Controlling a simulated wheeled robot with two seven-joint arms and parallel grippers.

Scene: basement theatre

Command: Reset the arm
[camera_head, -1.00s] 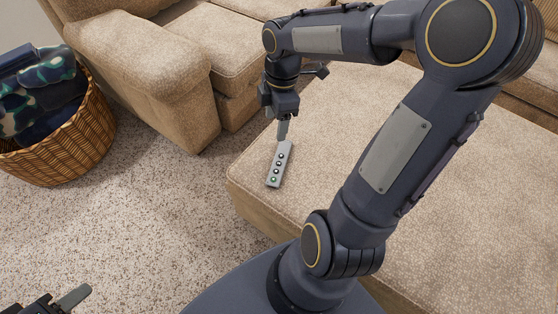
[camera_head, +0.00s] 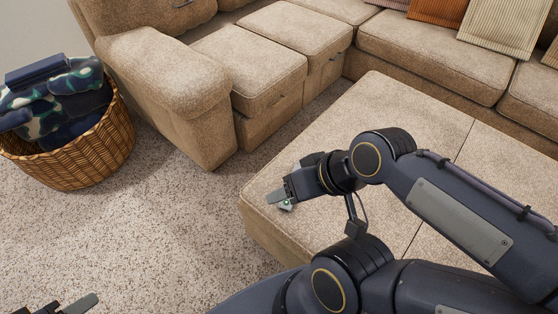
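My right gripper (camera_head: 280,195) is at the end of the arm coming in from the right, over the near left part of the beige ottoman (camera_head: 262,220). A grey finger shows at its tip, but I cannot tell whether the fingers are apart. My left gripper (camera_head: 78,304) is at the bottom left edge, mostly cut off, with one grey finger visible over the carpet.
A wicker basket (camera_head: 95,160) with folded blankets (camera_head: 60,98) stands at the left. A beige sectional sofa (camera_head: 180,80) runs along the back, with cushions (camera_head: 505,25) at the top right. The carpet (camera_head: 150,220) between basket and ottoman is clear.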

